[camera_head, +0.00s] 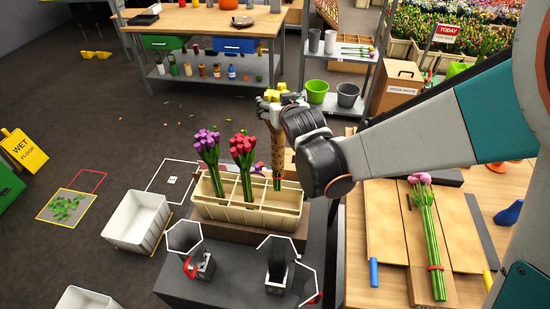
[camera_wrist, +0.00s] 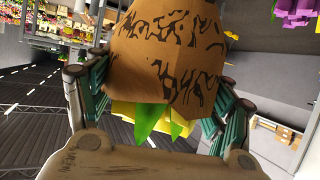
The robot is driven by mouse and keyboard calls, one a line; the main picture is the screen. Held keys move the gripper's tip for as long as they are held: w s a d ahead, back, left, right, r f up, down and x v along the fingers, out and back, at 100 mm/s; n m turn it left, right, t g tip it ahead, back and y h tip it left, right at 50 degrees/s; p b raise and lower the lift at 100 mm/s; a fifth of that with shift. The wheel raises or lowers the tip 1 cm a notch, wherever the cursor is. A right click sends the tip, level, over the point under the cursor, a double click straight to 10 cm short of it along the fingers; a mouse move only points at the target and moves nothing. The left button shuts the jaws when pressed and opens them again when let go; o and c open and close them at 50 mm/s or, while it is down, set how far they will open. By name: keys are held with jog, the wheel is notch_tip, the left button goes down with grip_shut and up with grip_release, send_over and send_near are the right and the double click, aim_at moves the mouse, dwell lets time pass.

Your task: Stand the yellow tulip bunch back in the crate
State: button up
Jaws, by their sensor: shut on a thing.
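The yellow tulip bunch (camera_head: 277,152) is upright in a brown paper wrap, its yellow heads at the top and green stem ends below. My gripper (camera_head: 270,106) is shut on it near the top of the wrap. The stem ends show at the right part of the cream crate (camera_head: 245,214); I cannot tell whether they touch its floor. In the wrist view the printed brown wrap (camera_wrist: 165,55) fills the space between the fingers (camera_wrist: 155,112), with green leaves and yellow below it.
A purple bunch (camera_head: 207,145) and a red bunch (camera_head: 243,150) stand in the crate's left and middle parts. Dark holders (camera_head: 200,262) stand in front. A pink bunch (camera_head: 430,235) lies on the wooden table at right. A white bin (camera_head: 137,220) is at left.

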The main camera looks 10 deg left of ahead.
aim_at(280, 154)
notch_tip(280, 154, down, 19)
jog(key=b, duration=1.1)
jog(key=shift+r+b, duration=0.1)
jog(key=shift+b, duration=0.3)
jog(key=shift+f, duration=0.2)
jog(key=o, duration=1.4)
jog(key=shift+r, duration=0.15)
jog(key=shift+s+d+r, duration=0.1)
jog(key=shift+s+r, duration=0.05)
jog(key=shift+r, duration=0.05)
jog(key=p+v, duration=0.2)
jog(key=v, duration=0.9)
jog(key=shift+s+d+p, duration=0.15)
jog(key=shift+s+p, duration=0.1)
jog(key=shift+p, duration=0.15)
